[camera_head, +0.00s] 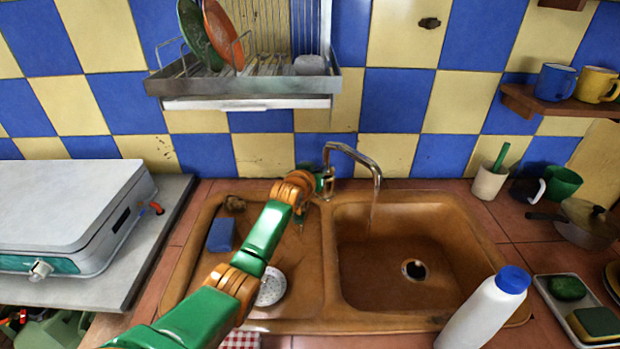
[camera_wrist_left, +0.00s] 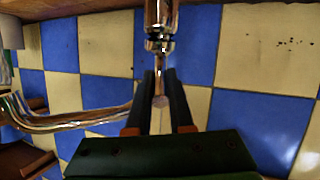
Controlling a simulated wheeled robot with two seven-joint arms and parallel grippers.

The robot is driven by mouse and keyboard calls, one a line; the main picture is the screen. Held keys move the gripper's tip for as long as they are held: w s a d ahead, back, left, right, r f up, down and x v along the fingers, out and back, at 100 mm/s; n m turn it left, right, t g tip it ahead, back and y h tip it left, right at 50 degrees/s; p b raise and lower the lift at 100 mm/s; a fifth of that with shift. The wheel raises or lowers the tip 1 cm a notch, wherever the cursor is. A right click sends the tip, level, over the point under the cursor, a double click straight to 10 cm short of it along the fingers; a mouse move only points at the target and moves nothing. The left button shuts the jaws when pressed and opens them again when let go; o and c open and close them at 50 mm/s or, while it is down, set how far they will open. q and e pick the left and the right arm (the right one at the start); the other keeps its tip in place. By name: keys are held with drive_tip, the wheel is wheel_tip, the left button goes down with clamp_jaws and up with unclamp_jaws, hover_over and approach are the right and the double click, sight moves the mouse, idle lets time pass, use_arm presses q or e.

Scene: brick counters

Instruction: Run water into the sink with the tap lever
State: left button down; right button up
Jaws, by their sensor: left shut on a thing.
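The metal tap (camera_head: 352,152) stands behind the brown sink, its curved spout over the right basin (camera_head: 385,275). A thin, faint streak like water (camera_head: 371,215) hangs below the spout end. My left gripper (camera_head: 322,184) is at the tap's base, left of the spout. In the left wrist view my left gripper (camera_wrist_left: 160,97) is shut on the slim tap lever (camera_wrist_left: 160,100), below the shiny tap body (camera_wrist_left: 159,25). The curved spout (camera_wrist_left: 70,121) shows at left there. My forearm hides part of the sink's left side. My right gripper is not in view.
A white bottle with a blue cap (camera_head: 485,310) stands at the sink's front right. A blue sponge (camera_head: 221,235) lies on the left side of the sink. A dish rack (camera_head: 250,85) hangs above the tap. A beige cup (camera_head: 489,182) stands back right.

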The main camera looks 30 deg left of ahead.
use_arm(q)
drive_tip(key=shift+w+a+r+g+p, duration=0.15)
drive_tip(key=shift+w+r+g+p, duration=0.4)
drive_tip(key=shift+r+g, duration=0.2)
drive_tip(key=shift+r, duration=0.1)
drive_tip(key=c, duration=0.8)
unclamp_jaws()
drive_tip(key=shift+s+r+p, duration=0.15)
drive_tip(key=shift+s+p, duration=0.2)
drive_tip(key=v, duration=0.6)
drive_tip(key=shift+s, duration=0.1)
